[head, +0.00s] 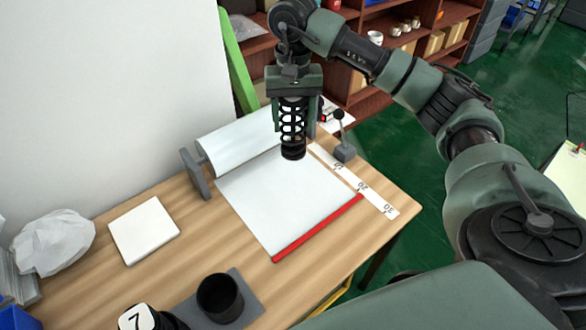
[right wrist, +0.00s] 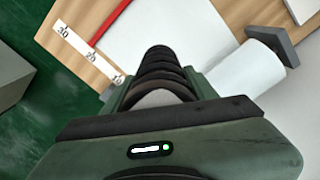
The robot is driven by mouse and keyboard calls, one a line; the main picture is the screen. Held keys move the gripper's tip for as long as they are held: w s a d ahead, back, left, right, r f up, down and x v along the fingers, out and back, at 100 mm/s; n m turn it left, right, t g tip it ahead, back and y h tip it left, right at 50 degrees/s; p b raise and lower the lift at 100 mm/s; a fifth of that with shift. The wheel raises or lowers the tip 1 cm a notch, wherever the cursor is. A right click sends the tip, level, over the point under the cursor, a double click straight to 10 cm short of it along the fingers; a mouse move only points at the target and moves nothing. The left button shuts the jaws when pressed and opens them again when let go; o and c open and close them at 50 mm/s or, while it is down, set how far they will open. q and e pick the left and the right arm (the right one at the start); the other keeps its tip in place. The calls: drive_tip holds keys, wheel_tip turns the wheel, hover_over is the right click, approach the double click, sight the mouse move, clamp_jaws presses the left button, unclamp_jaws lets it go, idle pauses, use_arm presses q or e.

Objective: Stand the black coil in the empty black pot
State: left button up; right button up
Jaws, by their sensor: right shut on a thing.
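The black coil (head: 292,130) hangs upright in my right gripper (head: 293,103), which is shut on it above the white paper sheet. The coil also shows in the right wrist view (right wrist: 160,68), pointing away from the gripper. The black pot (head: 220,297) stands on a grey mat (head: 250,300) at the table's front, below and left of the coil. Its inside looks dark and empty. My left gripper is not in view.
A paper roll (head: 240,138) with a red-edged sheet (head: 290,205) lies mid-table, beside a white ruler (head: 355,182) and a small grey stand with a lever (head: 344,150). A white pad (head: 144,230), a crumpled bag (head: 52,242) and a block marked 7 (head: 136,318) are at left.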

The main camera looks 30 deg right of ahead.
sight(293, 151)
wheel_tip(293, 151, down, 10)
drive_tip(key=shift+f+p, duration=0.1)
drive_tip(key=shift+p, duration=0.35)
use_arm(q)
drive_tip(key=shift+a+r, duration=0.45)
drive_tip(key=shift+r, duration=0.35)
use_arm(e)
wheel_tip(293, 151, down, 5)
drive_tip(key=shift+f, duration=0.1)
drive_tip(key=shift+f, duration=0.2)
drive_tip(key=o, duration=1.5)
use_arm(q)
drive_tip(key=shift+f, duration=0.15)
use_arm(e)
drive_tip(key=shift+r, duration=0.1)
